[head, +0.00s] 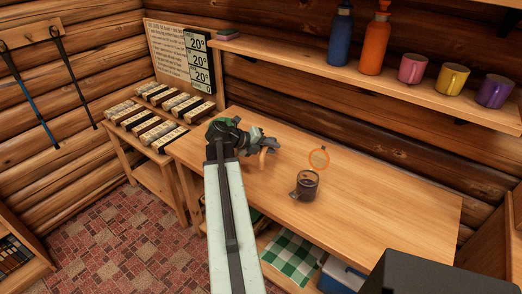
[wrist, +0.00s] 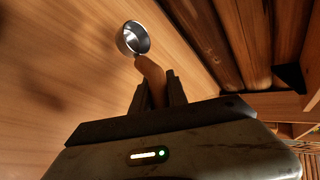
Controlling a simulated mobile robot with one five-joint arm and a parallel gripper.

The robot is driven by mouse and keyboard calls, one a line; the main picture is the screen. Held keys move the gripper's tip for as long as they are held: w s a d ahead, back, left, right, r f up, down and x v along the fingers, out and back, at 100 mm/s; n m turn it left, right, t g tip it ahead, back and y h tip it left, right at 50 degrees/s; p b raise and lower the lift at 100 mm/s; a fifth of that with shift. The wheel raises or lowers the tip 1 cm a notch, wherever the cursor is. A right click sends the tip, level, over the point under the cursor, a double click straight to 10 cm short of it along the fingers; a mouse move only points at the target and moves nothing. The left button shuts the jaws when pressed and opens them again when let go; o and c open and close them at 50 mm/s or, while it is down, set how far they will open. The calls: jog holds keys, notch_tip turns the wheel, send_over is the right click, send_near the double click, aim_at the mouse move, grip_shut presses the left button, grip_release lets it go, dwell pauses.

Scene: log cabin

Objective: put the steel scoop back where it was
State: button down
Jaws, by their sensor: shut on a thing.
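My gripper (head: 262,145) is shut on the tan handle of the steel scoop (wrist: 132,39). In the wrist view, the handle is between my two fingers (wrist: 157,92) and the shiny round bowl extends beyond them. In the head view, the tan handle (head: 263,159) hangs below my gripper, over the wooden table; the bowl cannot be made out there.
The wooden table (head: 400,210) is clear right of the jar. A wall shelf (head: 440,100) above holds a blue bottle (head: 341,35), an orange bottle (head: 375,40) and several mugs. A rack of small boxes (head: 155,120) stands left. A dark block (head: 430,275) fills the lower right corner.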

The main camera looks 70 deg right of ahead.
jog(key=shift+f+b, duration=3.4)
jog(key=shift+f, duration=0.05)
jog(key=shift+f+b, duration=0.7)
jog(key=c, duration=1.2)
grip_release()
jog(key=shift+r, duration=0.1)
